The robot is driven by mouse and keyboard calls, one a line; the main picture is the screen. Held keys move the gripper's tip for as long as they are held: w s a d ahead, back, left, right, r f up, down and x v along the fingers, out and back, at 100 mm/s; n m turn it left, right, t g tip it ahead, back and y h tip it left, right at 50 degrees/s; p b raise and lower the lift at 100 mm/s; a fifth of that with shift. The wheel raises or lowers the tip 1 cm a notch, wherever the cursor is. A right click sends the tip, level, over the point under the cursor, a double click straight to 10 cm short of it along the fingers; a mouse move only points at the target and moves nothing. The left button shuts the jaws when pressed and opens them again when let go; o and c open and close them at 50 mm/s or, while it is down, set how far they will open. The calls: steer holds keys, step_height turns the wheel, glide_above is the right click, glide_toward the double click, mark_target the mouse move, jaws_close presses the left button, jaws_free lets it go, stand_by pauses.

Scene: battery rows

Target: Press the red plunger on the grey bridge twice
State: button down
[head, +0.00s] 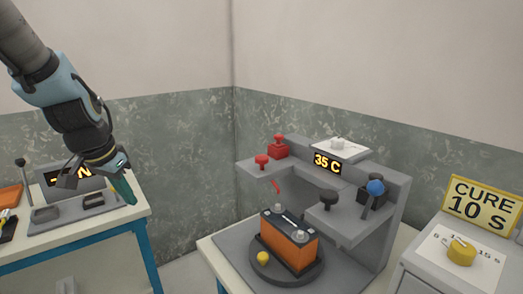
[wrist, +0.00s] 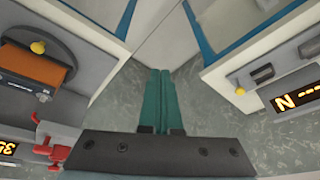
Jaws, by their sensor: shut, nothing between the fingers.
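The red plunger (head: 262,160) is a mushroom-shaped knob on the left arm of the grey bridge (head: 384,223), on the right-hand bench. A slim red tip shows below that arm, above an orange and black battery (head: 290,243). Red parts of the station also show at the lower left of the wrist view (wrist: 58,152); which one is the plunger is hard to tell. My gripper (head: 126,192) is well to the left of the bridge, near the left table's right end, touching nothing. Its green fingers (wrist: 160,75) are shut together and empty.
A red block with a knob (head: 279,148) stands behind the plunger. A black knob (head: 328,198) and blue-ball lever (head: 375,187) are on the right. A "35 C" display (head: 327,163) faces forward. A "CURE 10 S" sign (head: 481,205) stands far right. A gap separates the benches.

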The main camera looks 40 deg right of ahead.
steer(key=s+d+r+m+h+p, duration=0.15)
steer(key=d+r+m, duration=0.25)
steer(key=d, duration=0.4)
steer(key=s+d+r+m+h, duration=0.15)
steer(key=d+r+m, duration=0.25)
steer(key=d, duration=0.5)
step_height(320, 180, up, 9)
steer(key=m+g+h+p, duration=0.2)
steer(key=m+h, duration=0.1)
steer(key=m, duration=0.4)
glide_above(258, 158)
steer(key=shift+f, duration=0.15)
step_height(258, 158, down, 8)
steer(key=b, duration=0.5)
steer(key=shift+r, duration=0.2)
steer(key=shift+f+b, duration=0.55)
steer(key=shift+b, duration=0.05)
steer(key=shift+f+b, duration=0.45)
steer(key=shift+b, duration=0.1)
